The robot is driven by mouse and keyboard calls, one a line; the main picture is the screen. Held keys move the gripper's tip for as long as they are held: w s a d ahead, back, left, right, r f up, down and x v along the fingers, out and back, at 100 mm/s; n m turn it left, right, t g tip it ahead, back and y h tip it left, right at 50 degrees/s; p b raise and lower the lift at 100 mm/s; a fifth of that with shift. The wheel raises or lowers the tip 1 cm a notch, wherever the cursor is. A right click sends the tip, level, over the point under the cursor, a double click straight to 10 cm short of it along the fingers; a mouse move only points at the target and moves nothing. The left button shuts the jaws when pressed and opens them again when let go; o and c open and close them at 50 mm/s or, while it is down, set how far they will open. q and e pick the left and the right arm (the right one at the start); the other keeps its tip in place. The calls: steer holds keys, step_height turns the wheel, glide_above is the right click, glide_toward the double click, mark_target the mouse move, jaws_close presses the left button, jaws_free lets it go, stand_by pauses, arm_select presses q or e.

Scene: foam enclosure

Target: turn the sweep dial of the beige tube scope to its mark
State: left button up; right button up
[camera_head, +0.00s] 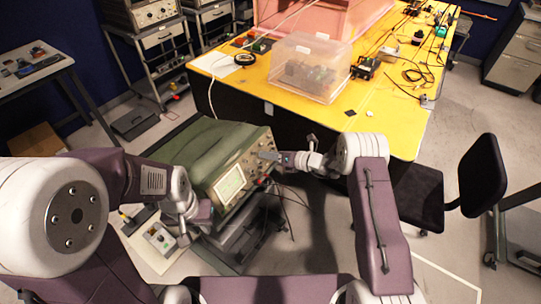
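The tube scope (200,142) has an olive-green case and a beige front panel facing right and toward me. Its lit pale screen (230,184) is at the near end of the panel, and several knobs are at the far end. My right gripper (270,156) reaches in from the right, with its tips at the knob area. Whether it touches a knob, and which one is the sweep dial, I cannot tell. The dial's mark is too small to see. My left gripper (197,213) is beside the scope's near end, apart from the knobs; its fingers are unclear.
Dark cables hang below the panel. The scope stands on a dark cart (240,238). A yellow table (390,118) behind carries a clear plastic box (310,68) and electronics. A black chair (480,170) is at right. A small meter (160,238) lies near my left gripper.

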steer(key=v, duration=0.9)
steer(key=shift+b, duration=0.35)
